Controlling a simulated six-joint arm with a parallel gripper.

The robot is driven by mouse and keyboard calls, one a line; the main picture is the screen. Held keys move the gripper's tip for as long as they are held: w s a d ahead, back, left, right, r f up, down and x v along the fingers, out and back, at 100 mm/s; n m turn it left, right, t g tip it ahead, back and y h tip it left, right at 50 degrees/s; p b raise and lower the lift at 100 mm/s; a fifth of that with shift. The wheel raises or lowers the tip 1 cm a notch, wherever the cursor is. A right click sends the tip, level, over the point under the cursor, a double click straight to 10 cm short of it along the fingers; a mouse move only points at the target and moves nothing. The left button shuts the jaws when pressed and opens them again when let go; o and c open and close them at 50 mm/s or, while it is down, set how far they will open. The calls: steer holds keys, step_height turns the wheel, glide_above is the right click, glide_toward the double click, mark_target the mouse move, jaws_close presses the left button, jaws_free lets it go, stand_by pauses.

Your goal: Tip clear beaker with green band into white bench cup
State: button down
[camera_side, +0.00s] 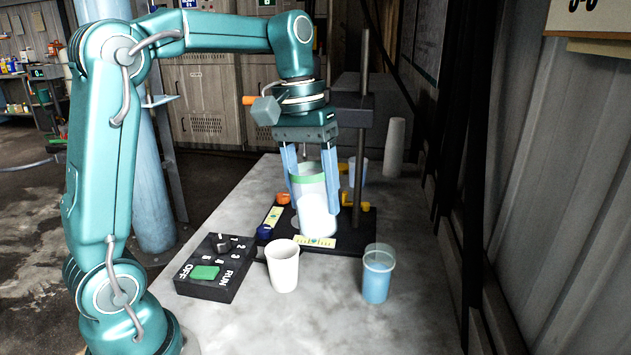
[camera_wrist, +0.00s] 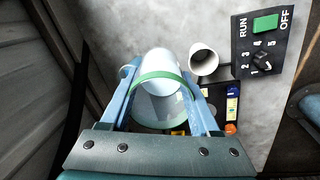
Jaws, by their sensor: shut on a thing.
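My gripper (camera_side: 310,195) is shut on the clear beaker with the green band (camera_side: 308,182), its pale blue fingers on either side of it. The beaker is above the black stand base; in the wrist view the green band (camera_wrist: 160,78) lies between the fingers. A white rounded shape (camera_side: 318,217) overlaps the beaker's lower part; I cannot tell if it is contents or a separate thing. The white bench cup (camera_side: 283,268) stands upright and apart on the bench, nearer the side camera. It also shows in the wrist view (camera_wrist: 203,62), beside the beaker. Its inside is hard to see.
A black control box (camera_side: 212,268) lies left of the white cup. A beaker of blue liquid (camera_side: 377,276) stands to its right. The stand post (camera_side: 363,110) rises behind my gripper. A tall white cylinder (camera_side: 394,148) stands farther back. Bare bench lies in front.

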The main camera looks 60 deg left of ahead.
steer(key=shift+w+d+f, duration=0.15)
steer(key=shift+w+d, duration=0.8)
steer(key=shift+d, duration=0.15)
step_height(320, 180, down, 11)
steer(key=t+h, duration=0.7)
steer(key=h, duration=1.1)
glide_toward(333, 231)
steer(key=shift+w+x, duration=0.15)
steer(key=shift+x, duration=0.6)
steer(key=shift+w+x, duration=0.2)
steer(key=shift+x, duration=0.6)
steer(key=shift+a, duration=0.15)
steer(key=shift+x, duration=2.55)
steer(key=shift+f, duration=0.15)
